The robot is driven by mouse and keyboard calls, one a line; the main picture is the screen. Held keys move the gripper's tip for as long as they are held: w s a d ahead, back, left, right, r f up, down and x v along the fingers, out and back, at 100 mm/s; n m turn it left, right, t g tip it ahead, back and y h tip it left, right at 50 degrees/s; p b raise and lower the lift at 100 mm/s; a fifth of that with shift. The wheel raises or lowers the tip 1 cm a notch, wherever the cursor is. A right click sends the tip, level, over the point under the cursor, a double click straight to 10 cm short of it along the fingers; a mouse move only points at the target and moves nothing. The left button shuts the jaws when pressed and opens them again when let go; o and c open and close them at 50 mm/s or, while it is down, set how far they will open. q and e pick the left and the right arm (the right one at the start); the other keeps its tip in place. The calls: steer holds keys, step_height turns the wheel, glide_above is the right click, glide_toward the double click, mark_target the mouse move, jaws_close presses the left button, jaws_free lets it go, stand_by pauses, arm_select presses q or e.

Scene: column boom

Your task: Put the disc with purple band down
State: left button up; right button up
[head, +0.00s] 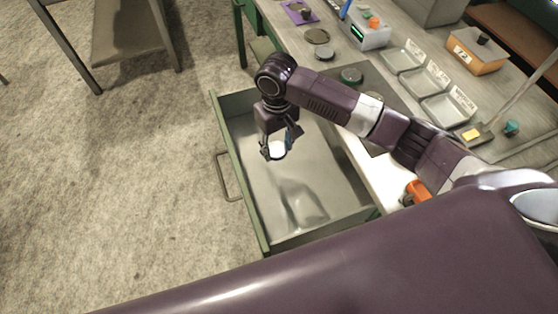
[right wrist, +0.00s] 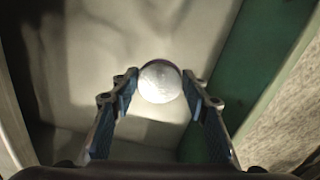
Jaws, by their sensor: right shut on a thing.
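The disc with purple band (right wrist: 160,84) shows in the right wrist view as a round, pale silver face with a thin dark purplish edge. It is between the fingertips of my right gripper (right wrist: 160,88), which is shut on it. In the head view my right gripper (head: 279,147) points down over the open drawer (head: 239,172), with the pale disc (head: 277,150) between its fingers. The disc is above the drawer floor; the height is hard to tell. My left gripper is not in view.
The drawer is green-walled, pale inside and looks empty. The workbench beside it holds pale trays (head: 446,108), a dark round piece (head: 351,75), an orange box (head: 476,50), a yellow block (head: 471,134) and an orange item (head: 417,191). Bare floor lies left.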

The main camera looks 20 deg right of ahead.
mark_target(278, 168)
step_height(278, 168, down, 8)
steer(key=shift+f, duration=0.1)
stand_by(0.4)
steer(key=shift+f, duration=0.1)
steer(key=o, duration=1.5)
step_height(278, 168, up, 12)
steer(key=shift+r, duration=0.15)
